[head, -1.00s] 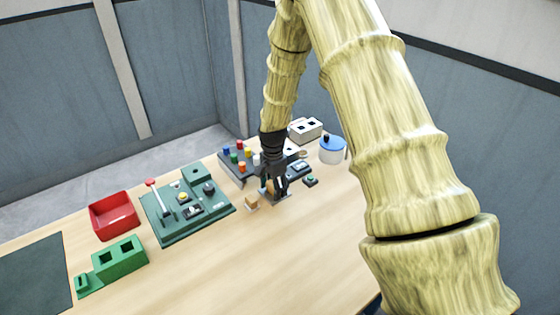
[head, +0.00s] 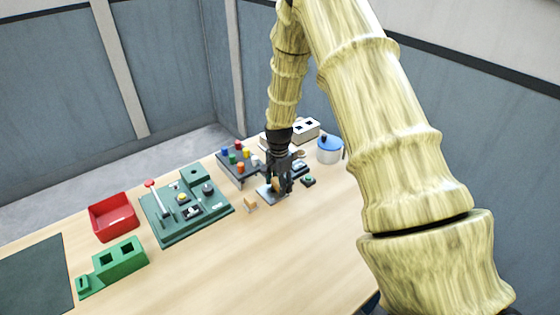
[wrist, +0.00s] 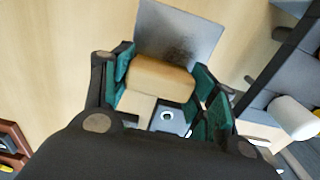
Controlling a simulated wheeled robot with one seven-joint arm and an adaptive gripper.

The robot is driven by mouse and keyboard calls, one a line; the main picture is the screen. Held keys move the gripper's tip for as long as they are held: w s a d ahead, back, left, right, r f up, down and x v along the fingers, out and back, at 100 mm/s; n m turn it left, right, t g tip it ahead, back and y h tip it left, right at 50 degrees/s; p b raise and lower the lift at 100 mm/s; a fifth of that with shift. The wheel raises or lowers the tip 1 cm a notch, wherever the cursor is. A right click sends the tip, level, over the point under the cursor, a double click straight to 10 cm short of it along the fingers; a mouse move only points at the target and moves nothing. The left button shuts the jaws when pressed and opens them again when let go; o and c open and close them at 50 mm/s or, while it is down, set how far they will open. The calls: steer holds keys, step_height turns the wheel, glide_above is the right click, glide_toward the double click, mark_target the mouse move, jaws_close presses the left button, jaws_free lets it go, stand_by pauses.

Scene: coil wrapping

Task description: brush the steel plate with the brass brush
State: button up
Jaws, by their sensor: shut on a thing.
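My gripper (head: 281,188) is shut on the brass brush, whose tan block-like body (wrist: 162,78) sits between the green finger pads in the wrist view. In the head view the brush (head: 275,186) shows as a small brown patch beside the dark fingers. The steel plate (wrist: 182,32) is a grey square with a darker smudge near the brush; it lies just beyond the brush in the wrist view. In the head view the plate (head: 264,191) lies on the table under and left of my gripper. The bristles are hidden, so I cannot tell whether they touch the plate.
A small tan block (head: 250,202) sits left of the plate. A rack with coloured pegs (head: 236,166), a green fixture board (head: 165,222), a blue-lidded pot (head: 329,150) and a small dark box (head: 308,181) stand around. The table front (head: 260,260) is clear.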

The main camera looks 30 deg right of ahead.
steer(key=shift+w+d, duration=0.1)
steer(key=shift+d, duration=0.4)
steer(key=shift+d+r+p, duration=0.15)
steer(key=shift+r+p, duration=0.1)
steer(key=shift+p, duration=0.1)
steer(key=shift+w+r+p, duration=0.1)
steer(key=shift+r+p, duration=0.2)
steer(key=shift+r, duration=0.65)
steer(key=r, duration=0.1)
steer(key=r+p, duration=0.1)
steer(key=shift+s+r, duration=0.2)
steer(key=shift+r, duration=0.1)
steer(key=shift+w+r+p, duration=0.1)
steer(key=shift+r+p, duration=1.2)
steer(key=shift+r, duration=0.4)
steer(key=shift+f, duration=0.1)
